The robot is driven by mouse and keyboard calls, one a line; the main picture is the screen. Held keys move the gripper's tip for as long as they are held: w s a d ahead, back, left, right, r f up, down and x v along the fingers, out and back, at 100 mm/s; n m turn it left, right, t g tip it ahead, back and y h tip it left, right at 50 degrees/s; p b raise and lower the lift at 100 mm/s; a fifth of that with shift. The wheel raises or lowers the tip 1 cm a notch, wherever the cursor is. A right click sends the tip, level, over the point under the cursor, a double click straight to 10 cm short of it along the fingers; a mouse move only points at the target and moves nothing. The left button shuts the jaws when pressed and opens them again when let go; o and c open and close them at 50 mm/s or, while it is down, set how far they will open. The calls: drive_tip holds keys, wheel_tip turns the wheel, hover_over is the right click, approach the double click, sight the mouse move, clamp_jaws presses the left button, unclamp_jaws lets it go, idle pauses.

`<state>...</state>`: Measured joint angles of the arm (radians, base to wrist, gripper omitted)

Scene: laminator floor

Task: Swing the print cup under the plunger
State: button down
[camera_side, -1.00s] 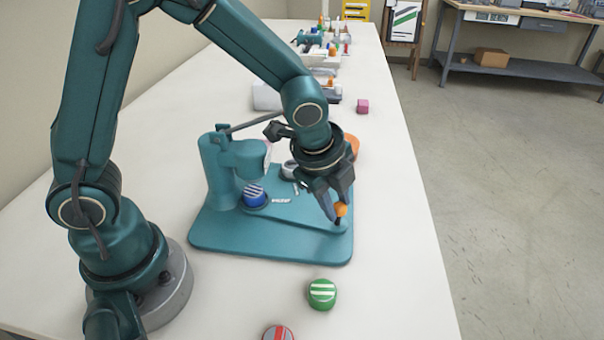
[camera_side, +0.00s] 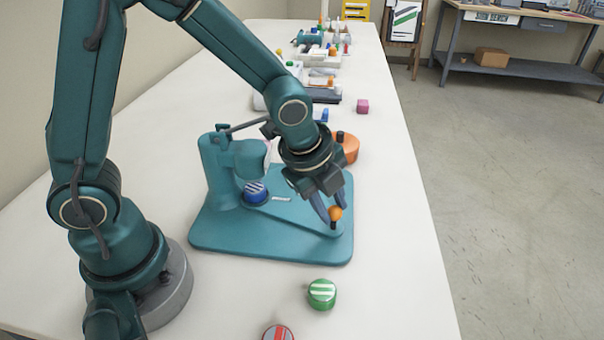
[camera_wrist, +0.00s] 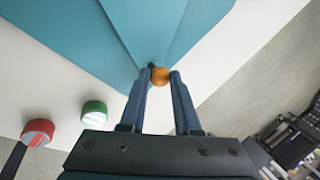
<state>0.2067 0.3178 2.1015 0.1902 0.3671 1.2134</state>
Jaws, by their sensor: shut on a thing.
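A teal press stands on a flat teal base (camera_side: 240,245), with its plunger head (camera_side: 251,158) overhanging on the left. A blue cup with white stripes (camera_side: 256,192) sits low beside the head; I cannot tell if it is exactly beneath it. A flat swing plate (camera_side: 305,215) runs from there to an orange knob (camera_side: 335,213) on a dark stem near the base's right front. My gripper (camera_side: 331,211) is shut on the knob from above. The wrist view shows the knob (camera_wrist: 160,77) between both fingertips. My gripper hides part of the base's far side.
A green striped piece (camera_side: 321,294) and a red striped piece (camera_side: 278,333) lie in front of the base. An orange round piece with a dark knob (camera_side: 347,148) stands behind my gripper. The table's right edge is close.

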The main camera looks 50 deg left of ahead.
drive_tip(key=c, duration=0.6)
unclamp_jaws()
drive_tip(key=shift+s+r, duration=0.1)
drive_tip(key=v, duration=0.5)
